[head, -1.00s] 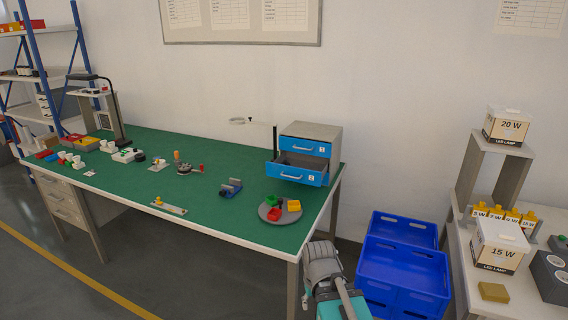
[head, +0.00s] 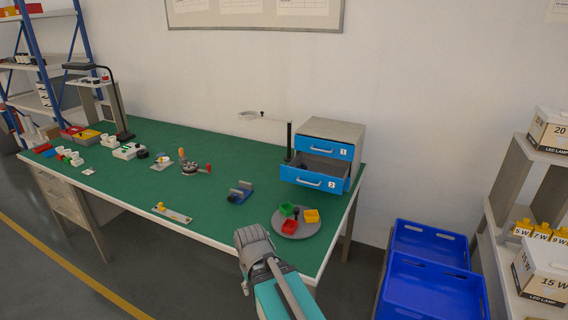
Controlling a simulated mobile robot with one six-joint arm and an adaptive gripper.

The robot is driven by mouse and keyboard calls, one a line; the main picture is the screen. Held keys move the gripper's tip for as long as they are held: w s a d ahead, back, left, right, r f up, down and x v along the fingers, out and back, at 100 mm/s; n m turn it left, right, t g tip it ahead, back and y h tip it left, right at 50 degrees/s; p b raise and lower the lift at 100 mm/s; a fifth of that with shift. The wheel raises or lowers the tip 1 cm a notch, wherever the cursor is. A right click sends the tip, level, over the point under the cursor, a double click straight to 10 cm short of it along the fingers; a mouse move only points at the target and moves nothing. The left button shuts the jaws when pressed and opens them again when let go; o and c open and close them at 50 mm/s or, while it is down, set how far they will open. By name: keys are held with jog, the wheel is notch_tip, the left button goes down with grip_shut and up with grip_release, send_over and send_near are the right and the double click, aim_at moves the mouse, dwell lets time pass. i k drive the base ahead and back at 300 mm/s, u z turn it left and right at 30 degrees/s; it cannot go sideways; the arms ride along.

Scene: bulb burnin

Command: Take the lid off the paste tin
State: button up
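I cannot pick out the paste tin or its lid for certain; the items on the green bench (head: 150,192) are small at this distance. A small dark round piece (head: 142,155) lies beside white parts toward the bench's left, too small to identify. My arm reaches up from the bottom of the head view, in front of the bench's front right corner. Its grey joint and teal link show, but I make out no gripper fingers.
The blue drawer unit (head: 333,137) at the back right has its lower drawer (head: 315,174) pulled out. A round grey tray (head: 320,224) holds small coloured bins. Blue crates (head: 430,285) are on the floor at right.

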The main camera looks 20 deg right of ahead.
aim_at(301, 166)
jog(key=z, duration=0.2)
jog(key=i, duration=1.2)
jog(key=z, duration=0.75)
